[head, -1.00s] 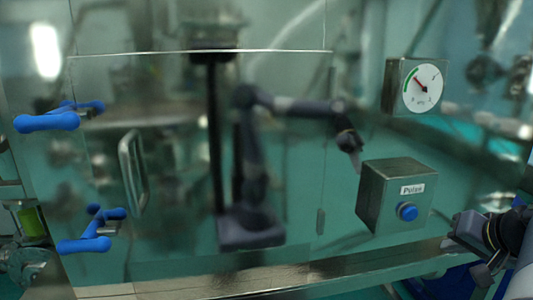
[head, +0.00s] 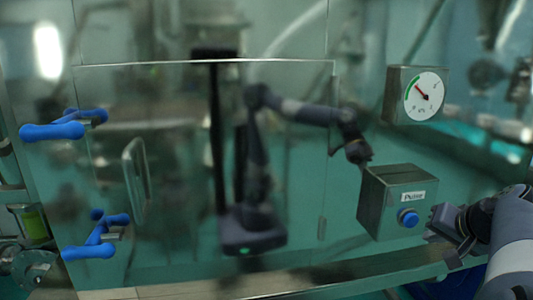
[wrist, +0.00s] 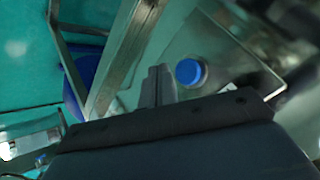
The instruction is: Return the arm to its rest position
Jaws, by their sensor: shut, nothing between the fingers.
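My gripper (head: 436,226) is at the lower right of the head view, just right of the metal button box (head: 384,205) labelled "Pulse". It is shut and empty. The box carries a round blue button (head: 408,218) on its front, a short gap left of my fingertips. In the wrist view my gripper's fingers (wrist: 158,85) are together, and the blue button (wrist: 190,72) shows just to their right. I cannot tell from the wrist view how far apart they are in depth. My arm comes in from the right edge of the head view.
A clear panel with a metal handle (head: 135,180) faces me and reflects my body. Blue clamp handles (head: 52,131) stick out at the left. A pressure gauge (head: 424,96) is above the box. A metal ledge (head: 330,280) runs along the bottom.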

